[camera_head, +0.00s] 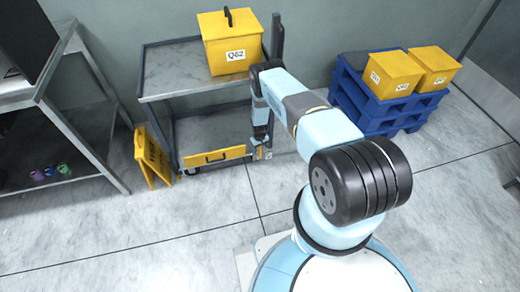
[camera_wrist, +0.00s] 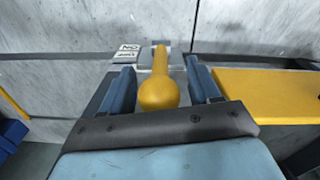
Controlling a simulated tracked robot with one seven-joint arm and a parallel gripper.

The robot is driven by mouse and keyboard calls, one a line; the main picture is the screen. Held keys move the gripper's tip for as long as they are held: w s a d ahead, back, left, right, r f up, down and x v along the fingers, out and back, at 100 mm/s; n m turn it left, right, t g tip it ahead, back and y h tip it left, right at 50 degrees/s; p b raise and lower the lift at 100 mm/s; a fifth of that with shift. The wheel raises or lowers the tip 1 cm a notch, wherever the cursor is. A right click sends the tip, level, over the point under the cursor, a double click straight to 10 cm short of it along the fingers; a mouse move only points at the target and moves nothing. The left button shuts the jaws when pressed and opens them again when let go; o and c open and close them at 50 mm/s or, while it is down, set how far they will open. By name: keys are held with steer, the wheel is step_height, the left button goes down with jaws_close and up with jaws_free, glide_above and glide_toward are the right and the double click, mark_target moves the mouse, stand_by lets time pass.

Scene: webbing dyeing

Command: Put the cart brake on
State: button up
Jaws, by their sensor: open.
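The cart (camera_head: 172,78) is a grey two-shelf trolley against the back wall in the head view. My gripper (camera_head: 262,143) is low at the cart's right front corner. In the wrist view my gripper (camera_wrist: 158,78) is open, its blue-grey fingers on either side of the brake lever (camera_wrist: 160,92). The lever is yellow with a round knob, pointing towards my palm. It lies between the fingers, with gaps visible on both sides. A small white label (camera_wrist: 127,51) beside its base appears upside down, with letters like "NO". My arm largely hides the brake in the head view.
A yellow box marked Q62 (camera_head: 231,50) sits on the cart's top shelf. A folded yellow sign (camera_head: 152,158) stands left. Blue pallets (camera_head: 355,100) carry yellow boxes at right. Front floor is clear.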

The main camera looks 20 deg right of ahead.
steer(key=shift+c, duration=0.3)
jaws_close()
stand_by(0.3)
